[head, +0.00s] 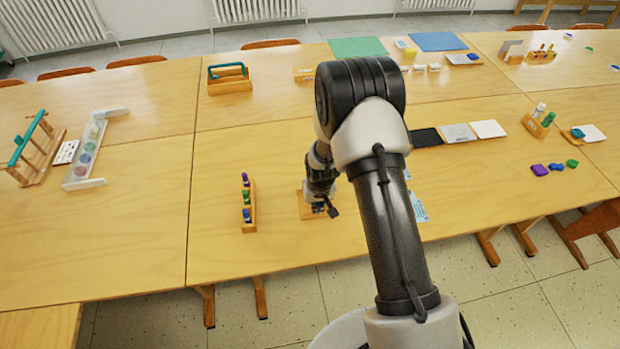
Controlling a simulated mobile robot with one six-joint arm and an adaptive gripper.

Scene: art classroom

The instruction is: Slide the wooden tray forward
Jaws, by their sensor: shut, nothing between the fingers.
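A small flat wooden tray (304,206) lies on the near part of the middle table. My gripper (325,211) points down at it and covers much of its middle and right side. The gripper is shut with nothing held. Its fingertips are small and dark here, and I cannot tell whether they touch the tray or hover just above it. The tray's left edge and front left corner show.
A wooden rack with small coloured bottles (249,216) stands left of the tray. Blue-and-white cards (419,207) lie to the right, partly behind my arm. A wooden carrier with a teal handle (229,85) stands farther back. The tabletop between the tray and that carrier looks clear.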

